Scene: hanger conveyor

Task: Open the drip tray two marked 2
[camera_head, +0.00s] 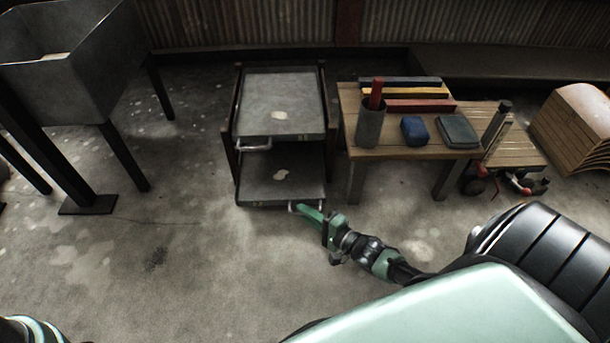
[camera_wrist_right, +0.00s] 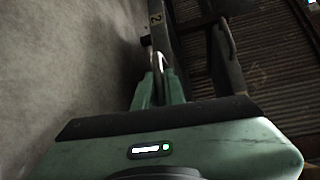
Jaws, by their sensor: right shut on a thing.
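A dark metal rack holds two grey trays, one above the other. My right gripper (camera_head: 301,208) reaches in from the right at the lower tray's front. It is shut on that tray's metal handle (camera_wrist_right: 157,61), which shows between the fingers (camera_wrist_right: 160,85). The upper tray (camera_head: 279,105) has its own handle (camera_head: 253,146). My left gripper is out of view.
A wooden bench (camera_head: 390,151) with a cup, boxes and coloured bars stands right of the rack. A grey bin on legs (camera_head: 75,85) stands at left. The concrete floor before the rack is clear.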

